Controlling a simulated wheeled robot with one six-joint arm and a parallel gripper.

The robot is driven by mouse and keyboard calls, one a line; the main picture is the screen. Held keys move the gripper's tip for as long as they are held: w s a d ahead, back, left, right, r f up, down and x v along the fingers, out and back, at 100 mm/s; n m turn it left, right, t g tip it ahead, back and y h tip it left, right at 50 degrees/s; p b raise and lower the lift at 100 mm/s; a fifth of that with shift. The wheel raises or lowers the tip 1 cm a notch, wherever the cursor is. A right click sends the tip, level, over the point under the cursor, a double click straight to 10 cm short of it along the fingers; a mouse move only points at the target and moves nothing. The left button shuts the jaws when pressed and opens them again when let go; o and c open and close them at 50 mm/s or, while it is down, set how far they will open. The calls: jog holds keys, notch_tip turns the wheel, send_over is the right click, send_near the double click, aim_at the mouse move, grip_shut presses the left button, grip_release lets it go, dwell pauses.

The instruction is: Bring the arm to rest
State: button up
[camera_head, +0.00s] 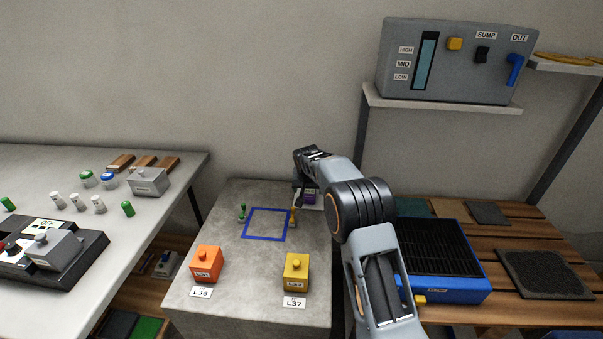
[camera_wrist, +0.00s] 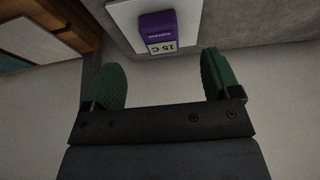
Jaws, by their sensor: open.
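My arm (camera_head: 362,212) reaches from the lower right over the grey stone-topped stand, with its wrist bent down near the stand's back right corner. In the wrist view my gripper (camera_wrist: 165,82) has its two green fingers wide apart, with nothing between them. A purple block (camera_wrist: 158,30) with a "15 C" label stands on a white plate (camera_wrist: 122,12) just beyond the fingers, apart from them. In the head view the purple block (camera_head: 309,198) is partly hidden by my wrist. My fingertips are mostly hidden there.
An orange block (camera_head: 207,263) and a yellow block (camera_head: 296,272) stand at the front of the stand, by a blue square outline (camera_head: 266,238). A blue tray (camera_head: 449,288) is on the right bench. A grey control box (camera_head: 455,62) sits on a shelf above. The left table (camera_head: 165,205) holds small bottles.

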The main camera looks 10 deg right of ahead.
jog(key=s+d+r+n+p, duration=0.1)
jog(key=s+r+p, duration=0.4)
jog(key=s+r, duration=0.45)
jog(key=s+d+r+p, duration=0.2)
jog(key=s+r+p, duration=0.35)
jog(key=r, duration=0.65)
jog(key=s+r+p, duration=0.4)
jog(key=s, duration=0.8)
jog(key=s+d+r+n+y+p, duration=0.1)
jog(key=s+r+p, duration=0.3)
jog(key=s, duration=0.8)
jog(key=shift+d+n+g+p, duration=0.2)
jog(key=shift+n+g+p, duration=0.1)
jog(key=shift+g, duration=0.1)
jog(key=shift+c, duration=0.5)
